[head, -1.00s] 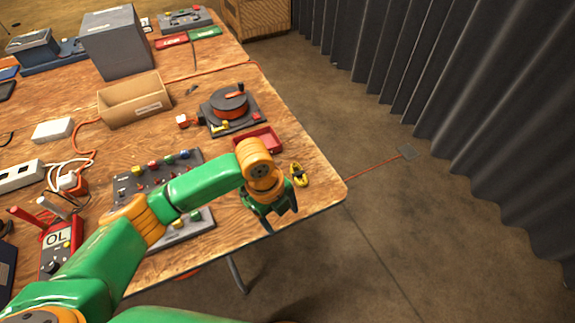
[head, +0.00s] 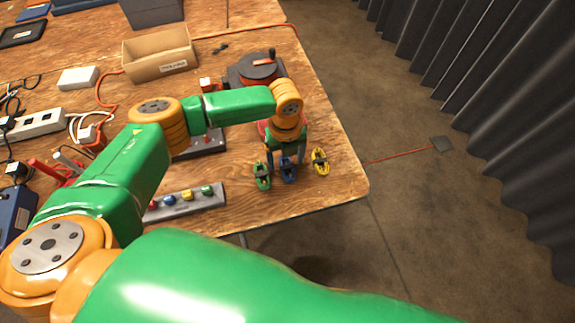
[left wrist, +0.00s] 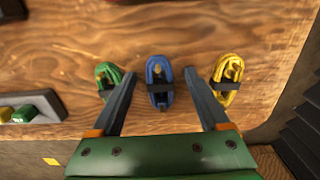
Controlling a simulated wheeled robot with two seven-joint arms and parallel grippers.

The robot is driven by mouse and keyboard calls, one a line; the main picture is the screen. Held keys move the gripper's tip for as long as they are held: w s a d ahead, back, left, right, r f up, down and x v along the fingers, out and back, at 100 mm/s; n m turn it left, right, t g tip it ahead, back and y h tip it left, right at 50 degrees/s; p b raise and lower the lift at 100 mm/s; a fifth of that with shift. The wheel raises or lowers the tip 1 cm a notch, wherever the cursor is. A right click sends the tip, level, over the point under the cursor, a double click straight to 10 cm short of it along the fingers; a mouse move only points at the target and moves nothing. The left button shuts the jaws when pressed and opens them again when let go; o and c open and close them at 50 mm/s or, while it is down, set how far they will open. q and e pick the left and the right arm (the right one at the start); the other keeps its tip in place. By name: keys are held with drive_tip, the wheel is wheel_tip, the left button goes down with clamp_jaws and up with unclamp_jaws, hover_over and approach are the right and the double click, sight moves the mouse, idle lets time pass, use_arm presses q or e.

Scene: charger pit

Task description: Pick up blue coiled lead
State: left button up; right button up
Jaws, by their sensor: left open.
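The blue coiled lead (head: 288,169) lies on the wooden table near its front right corner, between a green coiled lead (head: 263,176) and a yellow coiled lead (head: 320,161). In the left wrist view the blue lead (left wrist: 158,82) has a dark band around its middle and sits between my open fingers. My left gripper (head: 286,160) is open and points down over the blue lead; in the wrist view its fingertips (left wrist: 160,80) lie either side of it, with gaps to it. The green lead (left wrist: 106,76) and yellow lead (left wrist: 228,72) are outside the fingers. My right gripper is not in view.
A strip with coloured plugs (head: 187,200) lies left of the leads. Behind my gripper are a cable reel (head: 258,68) and a cardboard box (head: 158,54). The table ends close to the right of the yellow lead. Bare wood lies in front of the leads.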

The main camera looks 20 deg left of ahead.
use_arm(q)
clamp_jaws()
drive_tip(key=shift+r, duration=0.15)
